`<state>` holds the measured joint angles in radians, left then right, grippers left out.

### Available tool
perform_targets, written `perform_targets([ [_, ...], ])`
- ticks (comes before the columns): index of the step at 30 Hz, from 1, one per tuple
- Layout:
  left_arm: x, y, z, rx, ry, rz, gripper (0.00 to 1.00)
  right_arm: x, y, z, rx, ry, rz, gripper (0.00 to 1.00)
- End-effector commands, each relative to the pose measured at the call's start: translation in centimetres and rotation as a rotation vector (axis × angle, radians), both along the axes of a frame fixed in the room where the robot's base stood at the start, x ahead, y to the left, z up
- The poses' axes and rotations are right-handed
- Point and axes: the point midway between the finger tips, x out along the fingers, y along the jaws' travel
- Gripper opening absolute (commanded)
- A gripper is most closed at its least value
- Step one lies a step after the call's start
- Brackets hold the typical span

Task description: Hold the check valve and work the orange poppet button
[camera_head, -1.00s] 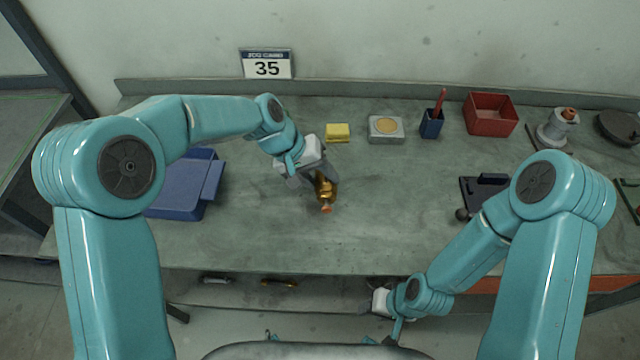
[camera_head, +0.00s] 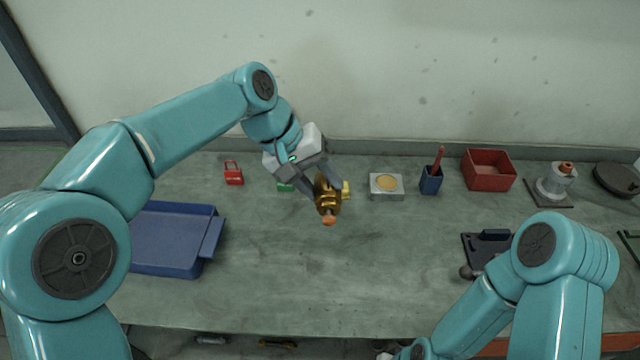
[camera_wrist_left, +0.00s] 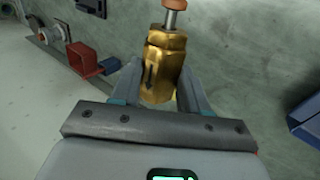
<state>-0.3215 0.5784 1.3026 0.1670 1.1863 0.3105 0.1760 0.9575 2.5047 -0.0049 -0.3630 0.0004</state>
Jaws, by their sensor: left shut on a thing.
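The brass check valve (camera_head: 326,193) is in my left gripper (camera_head: 322,186), held above the bench with its orange poppet button (camera_head: 328,218) pointing toward the camera and down. In the left wrist view the valve (camera_wrist_left: 162,68) sits between the two fingers of the gripper (camera_wrist_left: 160,85), with a dark arrow on its body. Its orange button (camera_wrist_left: 174,5) stands out on a pale stem at the top edge. My right arm is at the lower right in the head view; its gripper is cut off at the bottom edge.
A blue tray (camera_head: 170,240) lies at the left. Along the back stand a red padlock (camera_head: 233,174), a grey block with a tan disc (camera_head: 386,187), a blue cup (camera_head: 430,181), a red bin (camera_head: 489,170) and a grey flanged fitting (camera_head: 556,184). The middle bench is clear.

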Motion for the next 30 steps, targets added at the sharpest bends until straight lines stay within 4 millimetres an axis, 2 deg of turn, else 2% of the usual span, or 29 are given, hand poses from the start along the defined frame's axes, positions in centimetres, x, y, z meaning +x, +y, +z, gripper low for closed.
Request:
perform_targets([
  [14, -0.2, 0.0, 0.0, -0.002, -0.001, 0.000, 0.08, 0.0, 0.0, 0.1, 0.000, 0.000, 0.000, 0.43],
  [30, -0.2, 0.0, -1.1, -0.002, -0.002, 0.001, 0.08, 0.0, 0.0, -0.6, 0.000, 0.000, 0.000, 0.43],
])
